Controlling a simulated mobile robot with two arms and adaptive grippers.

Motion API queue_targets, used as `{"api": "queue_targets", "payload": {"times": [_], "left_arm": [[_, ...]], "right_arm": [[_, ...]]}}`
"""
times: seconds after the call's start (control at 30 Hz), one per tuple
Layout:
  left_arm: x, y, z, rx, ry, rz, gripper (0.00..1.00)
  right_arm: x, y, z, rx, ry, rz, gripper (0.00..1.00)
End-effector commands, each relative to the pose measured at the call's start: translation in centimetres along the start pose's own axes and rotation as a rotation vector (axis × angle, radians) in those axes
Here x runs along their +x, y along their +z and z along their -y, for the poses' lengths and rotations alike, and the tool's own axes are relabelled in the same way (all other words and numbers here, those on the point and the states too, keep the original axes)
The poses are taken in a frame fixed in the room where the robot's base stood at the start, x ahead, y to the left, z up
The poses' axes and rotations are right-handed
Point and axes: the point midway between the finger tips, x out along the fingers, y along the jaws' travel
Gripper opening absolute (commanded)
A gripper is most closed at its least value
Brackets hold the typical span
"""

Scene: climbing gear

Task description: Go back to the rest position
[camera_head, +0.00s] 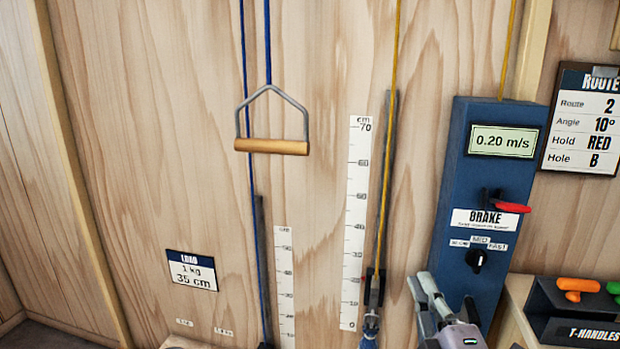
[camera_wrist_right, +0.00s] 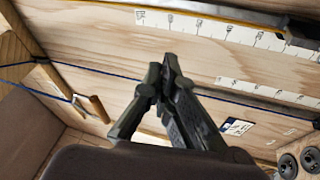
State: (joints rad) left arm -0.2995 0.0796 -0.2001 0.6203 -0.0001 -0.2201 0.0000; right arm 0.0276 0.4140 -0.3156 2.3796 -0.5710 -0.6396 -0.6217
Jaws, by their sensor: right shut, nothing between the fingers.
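My right gripper (camera_head: 440,305) shows at the bottom of the head view, in front of the lower left of the blue brake box (camera_head: 490,170). Its fingers also show in the right wrist view (camera_wrist_right: 165,75), with the tips together and nothing between them. It is apart from the wooden handle (camera_head: 272,146), which hangs on blue rope at the upper middle. My left gripper is in neither view.
A plywood wall holds two centimetre scales (camera_head: 355,220), a yellow rope (camera_head: 386,170) and a load card (camera_head: 191,271). A red brake lever (camera_head: 512,208) sticks out from the box. A T-handle holder (camera_head: 575,312) stands at lower right. Round dark weights (camera_wrist_right: 288,165) show in the wrist view.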

Motion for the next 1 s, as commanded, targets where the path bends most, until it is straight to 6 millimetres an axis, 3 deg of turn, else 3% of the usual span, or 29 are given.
{"api": "queue_targets", "payload": {"times": [0.03,0.1,0.17,0.3,0.5,0.73,1.0], "left_arm": [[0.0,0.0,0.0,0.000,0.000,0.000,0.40],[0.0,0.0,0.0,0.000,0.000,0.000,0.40],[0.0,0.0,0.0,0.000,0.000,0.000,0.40],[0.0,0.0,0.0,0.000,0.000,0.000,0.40],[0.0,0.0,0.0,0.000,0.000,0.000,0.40],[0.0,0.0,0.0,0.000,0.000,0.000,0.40],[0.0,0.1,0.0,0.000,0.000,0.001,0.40]], "right_arm": [[-1.5,1.6,3.6,0.132,-0.120,0.084,0.00],[-3.9,3.4,8.0,0.299,-0.270,0.202,0.00],[-6.6,4.6,11.6,0.429,-0.392,0.309,0.00],[-14.0,5.8,18.7,0.687,-0.651,0.563,0.00],[-23.8,5.2,24.0,0.914,-0.907,0.869,0.00],[-33.2,3.3,26.2,1.066,-1.122,1.165,0.00],[-33.9,4.3,35.1,1.047,-1.153,1.191,0.00]]}}
